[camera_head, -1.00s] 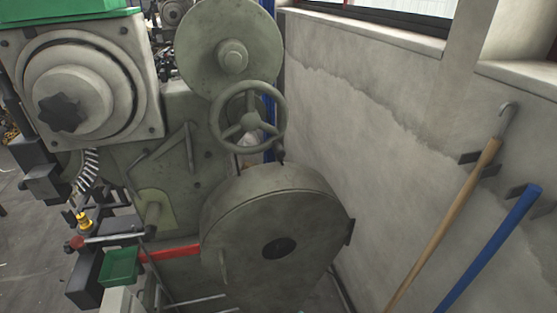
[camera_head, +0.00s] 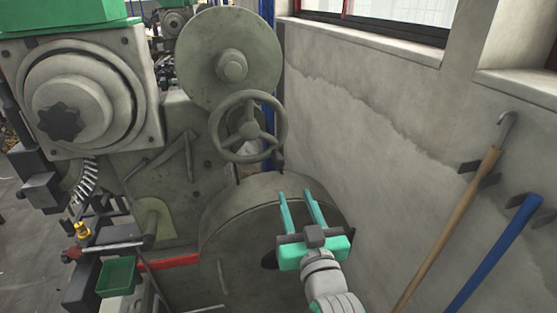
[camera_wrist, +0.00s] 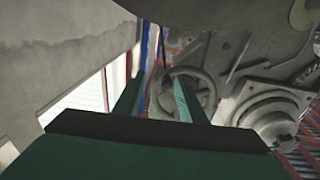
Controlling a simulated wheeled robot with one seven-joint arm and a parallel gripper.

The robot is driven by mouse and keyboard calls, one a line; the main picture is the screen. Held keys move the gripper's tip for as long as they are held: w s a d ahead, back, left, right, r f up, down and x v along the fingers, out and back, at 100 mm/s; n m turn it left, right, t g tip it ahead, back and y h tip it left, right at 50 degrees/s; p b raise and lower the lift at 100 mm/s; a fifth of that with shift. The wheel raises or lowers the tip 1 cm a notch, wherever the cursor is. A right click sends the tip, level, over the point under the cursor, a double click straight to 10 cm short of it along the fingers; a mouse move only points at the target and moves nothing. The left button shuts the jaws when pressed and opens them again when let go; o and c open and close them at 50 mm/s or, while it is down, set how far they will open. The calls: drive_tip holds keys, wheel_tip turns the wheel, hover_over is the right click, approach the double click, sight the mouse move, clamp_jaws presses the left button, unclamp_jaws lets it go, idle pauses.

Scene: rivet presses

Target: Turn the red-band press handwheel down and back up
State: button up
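The press (camera_head: 175,190) is a grey-green machine with a red band (camera_head: 172,263) low on its body. Its handwheel (camera_head: 249,127) is a grey spoked ring in front of a large round disc. My gripper (camera_head: 300,192) is open and empty, with two green fingers pointing up toward the handwheel. In the head view it is below and to the right of the wheel, in front of the large lower round cover (camera_head: 225,235), and apart from the wheel. In the wrist view the handwheel (camera_wrist: 190,88) shows between and behind the open fingers, partly hidden by the right one.
A concrete wall (camera_head: 380,140) stands close on the right. A wooden-handled hook (camera_head: 450,220) and a blue pole (camera_head: 495,255) lean there. A green tray (camera_head: 117,276) and a lever with a red knob (camera_head: 74,254) are at the lower left.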

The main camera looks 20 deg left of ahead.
sight(281, 165)
drive_tip(key=w+a+r+n, duration=0.1)
drive_tip(key=w+a, duration=0.1)
drive_tip(key=w, duration=0.1)
drive_tip(key=w+a+r+n, duration=0.1)
drive_tip(key=w+a+r, duration=0.1)
drive_tip(key=a, duration=0.1)
drive_tip(key=w+a+r+g, duration=0.1)
drive_tip(key=w+a, duration=0.1)
drive_tip(key=w, duration=0.1)
drive_tip(key=shift+w+a+r+n+y, duration=0.25)
drive_tip(key=shift+w+r+n+y, duration=0.05)
drive_tip(key=shift+w+n+y, duration=0.1)
clamp_jaws()
